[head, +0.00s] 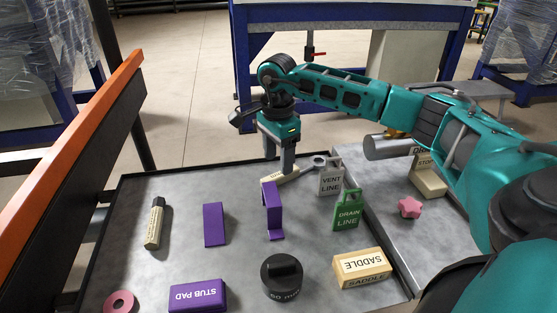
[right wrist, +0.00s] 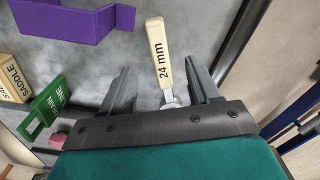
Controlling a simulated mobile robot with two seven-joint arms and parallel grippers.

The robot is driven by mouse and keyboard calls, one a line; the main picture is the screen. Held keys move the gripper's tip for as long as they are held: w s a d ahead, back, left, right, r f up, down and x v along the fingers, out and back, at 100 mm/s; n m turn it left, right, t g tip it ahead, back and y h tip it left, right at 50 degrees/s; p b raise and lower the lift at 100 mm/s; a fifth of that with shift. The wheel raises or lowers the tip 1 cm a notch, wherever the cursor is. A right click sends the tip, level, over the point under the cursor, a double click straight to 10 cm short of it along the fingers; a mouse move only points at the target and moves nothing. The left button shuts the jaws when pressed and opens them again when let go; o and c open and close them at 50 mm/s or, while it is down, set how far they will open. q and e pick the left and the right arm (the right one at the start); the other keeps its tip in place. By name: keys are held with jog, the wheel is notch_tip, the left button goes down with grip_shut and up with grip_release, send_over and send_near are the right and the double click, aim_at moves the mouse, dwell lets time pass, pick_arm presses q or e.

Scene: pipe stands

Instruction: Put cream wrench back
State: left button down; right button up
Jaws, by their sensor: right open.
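The cream wrench (head: 281,177) lies flat near the far edge of the grey tray table (head: 180,187). Its cream handle reads 24 mm in the right wrist view (right wrist: 161,55), and its metal end points toward the wrist there. My right gripper (head: 287,168) is open and low over the wrench. In the right wrist view its two fingers (right wrist: 158,72) stand on either side of the handle, with a gap at each side. My left gripper does not show.
A purple bracket (head: 272,212) stands just in front of the wrench. A grey vent line tag (head: 330,181) and green drain line tag (head: 347,211) stand to its right. A purple plate (head: 214,224), black knob (head: 282,280) and saddle block (head: 362,268) lie nearer. The far left is clear.

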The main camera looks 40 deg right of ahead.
jog(key=shift+r, duration=1.5)
jog(key=shift+s+f, duration=0.1)
